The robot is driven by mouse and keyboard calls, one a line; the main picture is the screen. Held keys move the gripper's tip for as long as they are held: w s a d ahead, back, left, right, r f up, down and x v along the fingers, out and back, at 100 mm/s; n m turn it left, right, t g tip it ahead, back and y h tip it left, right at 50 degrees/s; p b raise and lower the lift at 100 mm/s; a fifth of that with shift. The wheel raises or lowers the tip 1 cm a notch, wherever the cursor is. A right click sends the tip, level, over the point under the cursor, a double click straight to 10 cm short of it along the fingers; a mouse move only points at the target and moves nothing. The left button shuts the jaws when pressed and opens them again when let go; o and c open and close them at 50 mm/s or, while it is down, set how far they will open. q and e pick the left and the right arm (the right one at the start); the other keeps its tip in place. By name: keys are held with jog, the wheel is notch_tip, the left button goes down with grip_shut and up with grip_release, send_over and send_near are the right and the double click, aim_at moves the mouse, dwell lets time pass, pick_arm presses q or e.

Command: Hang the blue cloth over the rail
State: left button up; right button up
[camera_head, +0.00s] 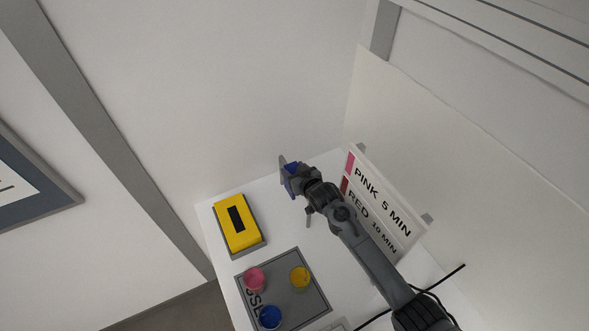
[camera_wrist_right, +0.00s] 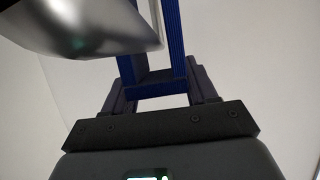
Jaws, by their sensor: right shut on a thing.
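No blue cloth can be made out, and I cannot pick out a rail. My left gripper is not in view.
On the white table (camera_head: 285,231), a yellow box (camera_head: 229,232) stands at left. A grey tray (camera_head: 284,263) holds pink (camera_head: 254,279), yellow (camera_head: 300,277) and blue (camera_head: 270,317) jars. A sign board (camera_head: 375,205) reading PINK 5 MIN, RED 10 MIN stands right, by my arm.

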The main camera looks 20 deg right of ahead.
jog(key=shift+f+b, duration=0.35)
jog(key=shift+f, duration=0.4)
jog(key=o, duration=1.1)
jog(key=shift+o, duration=0.2)
notch_tip(320, 180, up, 3)
jog(key=p, duration=0.3)
jog(key=shift+r, duration=0.2)
jog(key=shift+r+p, duration=1.25)
jog(key=shift+p, duration=0.1)
